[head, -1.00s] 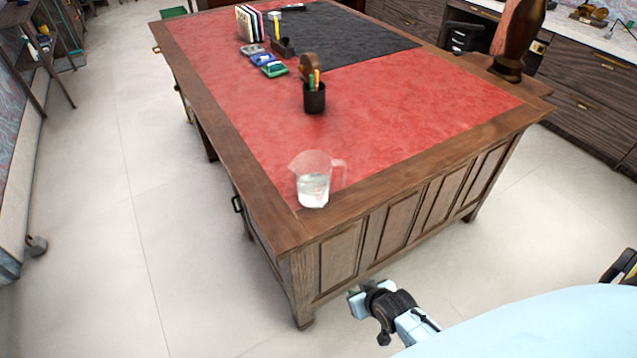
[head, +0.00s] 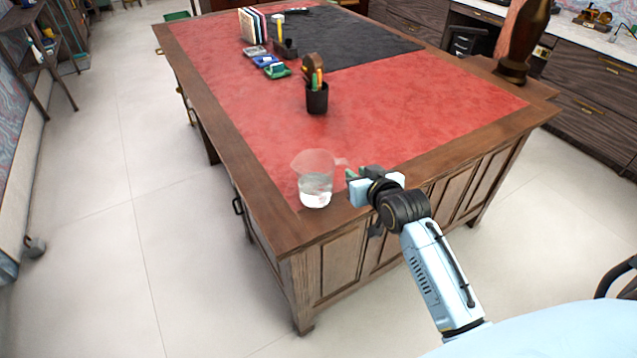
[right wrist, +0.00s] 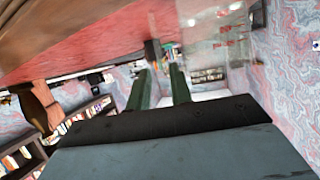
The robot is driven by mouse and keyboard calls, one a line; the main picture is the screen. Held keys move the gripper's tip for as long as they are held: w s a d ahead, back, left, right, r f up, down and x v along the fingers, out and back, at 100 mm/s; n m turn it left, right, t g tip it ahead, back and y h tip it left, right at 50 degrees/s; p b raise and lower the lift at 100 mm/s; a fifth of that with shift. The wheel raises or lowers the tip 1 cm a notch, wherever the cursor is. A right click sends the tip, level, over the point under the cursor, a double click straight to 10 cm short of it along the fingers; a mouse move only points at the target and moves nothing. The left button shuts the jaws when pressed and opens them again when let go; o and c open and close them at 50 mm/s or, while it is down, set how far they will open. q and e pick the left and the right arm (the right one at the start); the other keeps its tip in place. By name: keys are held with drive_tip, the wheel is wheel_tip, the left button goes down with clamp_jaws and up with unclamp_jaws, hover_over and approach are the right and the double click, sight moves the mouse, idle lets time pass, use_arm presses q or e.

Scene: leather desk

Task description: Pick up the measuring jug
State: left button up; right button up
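The measuring jug (head: 315,188) is clear, with pale water-like contents. It stands upright on the near left corner of the red-topped desk (head: 420,103), its handle facing right. My right gripper (head: 352,183) is just right of the jug at the handle side, fingers pointing left toward it. I cannot tell whether it touches the handle. In the right wrist view, the two green fingers (right wrist: 160,88) are apart with nothing held between them. The see-through jug (right wrist: 213,45) shows beyond and to the right of the fingertips. My left gripper is not in view.
A black pen cup (head: 316,99) stands farther back on the desk. Behind it are a green and blue stationery row (head: 270,67), upright books (head: 254,24) and a dark mat (head: 350,45). The red surface around the jug is clear. The desk's wooden edge lies below my right gripper.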

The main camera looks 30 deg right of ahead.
sight(348, 166)
drive_tip(key=b+x, duration=0.1)
drive_tip(key=x, duration=0.5)
drive_tip(key=shift+w+f, duration=0.1)
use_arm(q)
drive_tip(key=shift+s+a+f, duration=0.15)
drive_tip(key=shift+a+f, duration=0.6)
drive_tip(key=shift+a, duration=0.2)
use_arm(e)
clamp_jaws()
